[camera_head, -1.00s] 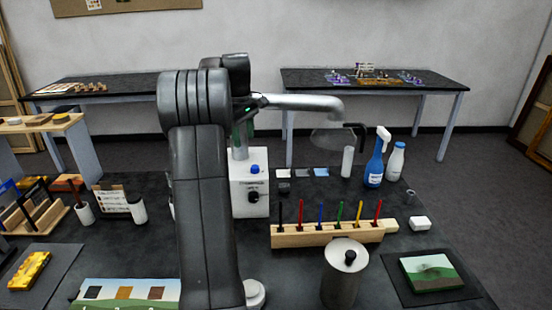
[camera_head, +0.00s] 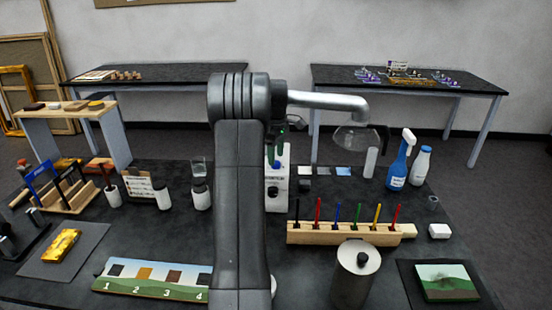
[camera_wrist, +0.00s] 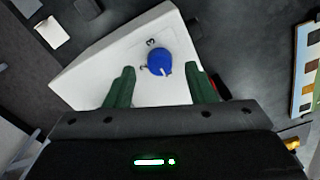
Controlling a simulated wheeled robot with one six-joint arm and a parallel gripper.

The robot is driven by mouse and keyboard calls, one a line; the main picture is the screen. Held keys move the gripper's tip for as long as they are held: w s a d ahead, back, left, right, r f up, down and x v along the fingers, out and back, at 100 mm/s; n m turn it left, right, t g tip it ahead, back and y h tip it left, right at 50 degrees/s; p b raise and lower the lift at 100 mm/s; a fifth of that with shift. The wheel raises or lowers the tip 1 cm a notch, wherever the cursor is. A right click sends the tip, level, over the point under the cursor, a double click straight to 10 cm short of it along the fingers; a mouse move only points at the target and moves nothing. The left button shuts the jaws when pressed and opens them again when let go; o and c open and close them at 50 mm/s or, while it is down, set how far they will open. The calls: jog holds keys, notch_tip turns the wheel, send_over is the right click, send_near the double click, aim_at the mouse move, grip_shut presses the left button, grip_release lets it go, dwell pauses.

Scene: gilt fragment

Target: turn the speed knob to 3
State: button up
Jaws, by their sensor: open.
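The blue speed knob (camera_wrist: 160,62) sits on the face of a white device (camera_wrist: 95,62) in the wrist view. A "3" is printed by the knob's upper left edge, and the knob's pale pointer line faces downward, away from it. My gripper (camera_wrist: 162,82) is open, its green fingers on either side below the knob, apart from it in the picture; exact depth is unclear. In the head view the white device (camera_head: 277,200) is partly hidden behind my arm, with the blue knob (camera_head: 276,164) just below my gripper (camera_head: 274,148).
A wooden rack (camera_head: 340,234) of coloured tools, a metal canister (camera_head: 353,275), and a blue spray bottle (camera_head: 398,165) stand right of my arm. A numbered swatch board (camera_head: 150,279) lies front left.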

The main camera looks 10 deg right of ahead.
jog(key=shift+f, duration=1.1)
jog(key=c, duration=1)
jog(key=shift+o, duration=0.2)
